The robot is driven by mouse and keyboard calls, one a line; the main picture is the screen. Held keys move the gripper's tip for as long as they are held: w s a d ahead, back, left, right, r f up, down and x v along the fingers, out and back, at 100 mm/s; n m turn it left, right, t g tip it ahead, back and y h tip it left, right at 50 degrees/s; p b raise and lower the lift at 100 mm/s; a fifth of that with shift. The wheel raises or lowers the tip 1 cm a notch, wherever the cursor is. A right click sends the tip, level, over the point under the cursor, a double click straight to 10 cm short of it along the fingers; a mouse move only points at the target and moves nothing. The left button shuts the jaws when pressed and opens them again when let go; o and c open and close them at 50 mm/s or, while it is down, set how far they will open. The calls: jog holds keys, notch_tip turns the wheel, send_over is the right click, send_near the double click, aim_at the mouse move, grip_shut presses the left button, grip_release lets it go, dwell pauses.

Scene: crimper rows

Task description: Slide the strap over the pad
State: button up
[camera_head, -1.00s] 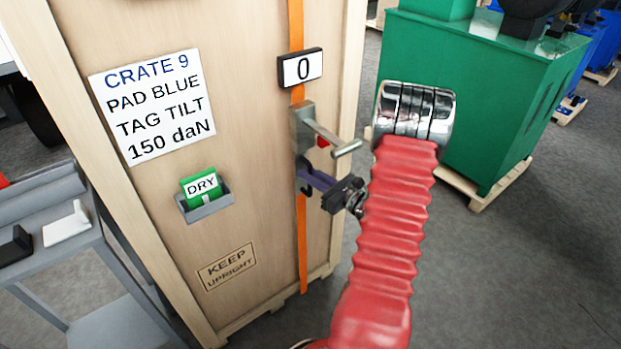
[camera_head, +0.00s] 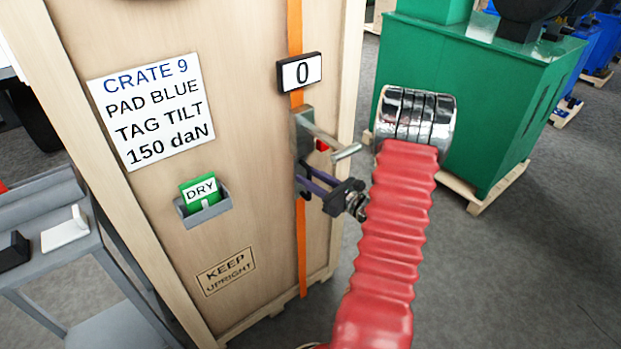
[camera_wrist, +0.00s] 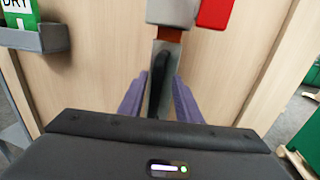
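The orange strap (camera_head: 295,25) runs down the front of the wooden crate (camera_head: 235,150), behind the display and the metal tensioner (camera_head: 302,130). A small patch of it shows in the wrist view (camera_wrist: 168,46). No blue pad is clearly visible. My gripper (camera_head: 312,186) is at the tensioner's lower end, with two purple fingers apart. In the wrist view my gripper (camera_wrist: 161,80) has its fingers on either side of a black curved lever (camera_wrist: 159,85) on a grey plate. I see no clear grip on it; contact is hard to tell.
A display (camera_head: 301,72) reads 0. The tensioner's handle (camera_head: 346,152) sticks out just above my gripper, near a red part (camera_wrist: 214,12). A grey holder (camera_head: 205,212) with a green DRY card is to the left. A green machine (camera_head: 470,95) stands at right.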

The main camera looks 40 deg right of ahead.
jog(key=s+d, duration=0.1)
jog(key=s, duration=1.2)
jog(key=shift+s, duration=0.4)
jog(key=shift+f, duration=0.1)
